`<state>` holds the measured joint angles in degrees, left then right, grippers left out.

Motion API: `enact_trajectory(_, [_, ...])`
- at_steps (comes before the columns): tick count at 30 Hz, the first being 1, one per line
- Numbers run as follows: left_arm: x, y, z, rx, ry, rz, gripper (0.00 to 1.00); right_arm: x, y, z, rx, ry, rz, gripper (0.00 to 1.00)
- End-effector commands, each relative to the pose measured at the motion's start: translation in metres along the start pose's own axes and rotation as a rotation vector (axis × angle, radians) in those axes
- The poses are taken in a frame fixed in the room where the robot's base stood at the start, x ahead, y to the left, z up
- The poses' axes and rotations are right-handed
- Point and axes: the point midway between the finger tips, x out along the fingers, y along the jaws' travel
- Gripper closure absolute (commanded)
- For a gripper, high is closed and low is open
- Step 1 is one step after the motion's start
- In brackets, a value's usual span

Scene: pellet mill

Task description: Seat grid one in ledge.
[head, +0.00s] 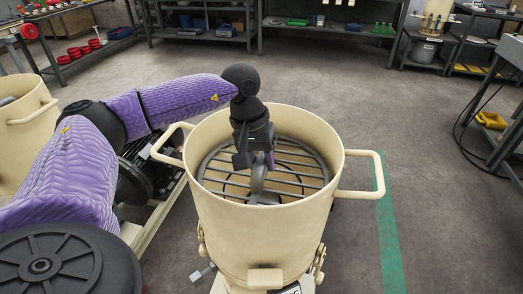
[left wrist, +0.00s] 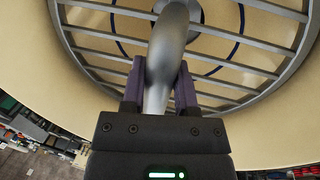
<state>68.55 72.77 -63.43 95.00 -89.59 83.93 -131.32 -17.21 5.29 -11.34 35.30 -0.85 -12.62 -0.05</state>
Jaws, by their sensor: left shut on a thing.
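Grid one, a round dark grey grate (head: 204,178) of parallel bars, lies inside the cream drum (head: 255,232), below its rim and roughly level. My left gripper (head: 262,163) points down into the drum. It is shut on the grey upright handle (head: 258,182) at the grid's middle. In the left wrist view, the finger pads close around the handle (left wrist: 168,45), with the grid bars (left wrist: 105,46) behind it. The ledge is hidden under the grid's edge, and I cannot tell whether the grid touches it. My right gripper is out of view.
The drum has loop handles at left (head: 167,142) and right (head: 362,176). Another cream drum (head: 25,125) stands at the far left. Shelved benches (head: 205,30) line the back. A yellow tray (head: 491,120) is at the right.

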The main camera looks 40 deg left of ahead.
Motion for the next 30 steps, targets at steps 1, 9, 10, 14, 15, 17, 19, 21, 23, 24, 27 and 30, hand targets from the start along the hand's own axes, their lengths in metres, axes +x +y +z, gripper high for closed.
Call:
enact_trajectory(1, [0.0026,-0.0004,-0.0003,0.000,0.001,0.001,1.00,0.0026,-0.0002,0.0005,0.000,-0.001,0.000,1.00])
enact_trajectory(9, [0.0024,-0.0004,-0.0003,0.000,0.002,0.002,1.00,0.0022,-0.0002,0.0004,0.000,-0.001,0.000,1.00])
enact_trajectory(10, [0.0024,-0.0004,-0.0003,0.000,0.002,0.002,1.00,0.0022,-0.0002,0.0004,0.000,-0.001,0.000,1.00])
enact_trajectory(14, [0.0026,-0.0004,-0.0003,0.000,0.002,0.002,1.00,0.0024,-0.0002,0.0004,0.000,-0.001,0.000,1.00])
enact_trajectory(15, [0.0034,-0.0006,-0.0002,0.000,0.002,0.002,1.00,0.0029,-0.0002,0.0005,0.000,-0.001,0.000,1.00])
enact_trajectory(17, [0.0052,-0.0009,-0.0001,0.000,0.001,0.001,1.00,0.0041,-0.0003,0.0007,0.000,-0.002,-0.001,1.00])
enact_trajectory(19, [0.0062,-0.0011,-0.0002,0.000,0.001,0.001,1.00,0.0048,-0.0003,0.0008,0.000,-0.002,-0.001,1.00])
enact_trajectory(21, [0.0056,-0.0009,-0.0002,0.000,0.002,0.002,1.00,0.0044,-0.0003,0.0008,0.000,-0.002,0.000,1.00])
enact_trajectory(23, [0.0055,-0.0009,-0.0002,0.000,0.002,0.002,1.00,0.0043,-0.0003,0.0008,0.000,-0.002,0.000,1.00])
enact_trajectory(24, [0.0055,-0.0009,-0.0002,0.000,0.001,0.002,0.61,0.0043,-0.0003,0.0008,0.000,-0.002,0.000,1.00])
enact_trajectory(27, [0.0056,-0.0010,-0.0002,0.000,0.001,0.001,0.39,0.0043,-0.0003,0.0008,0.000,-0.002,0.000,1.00])
enact_trajectory(30, [0.0058,-0.0011,-0.0001,0.000,0.001,0.001,0.21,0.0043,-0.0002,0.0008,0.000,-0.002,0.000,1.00])
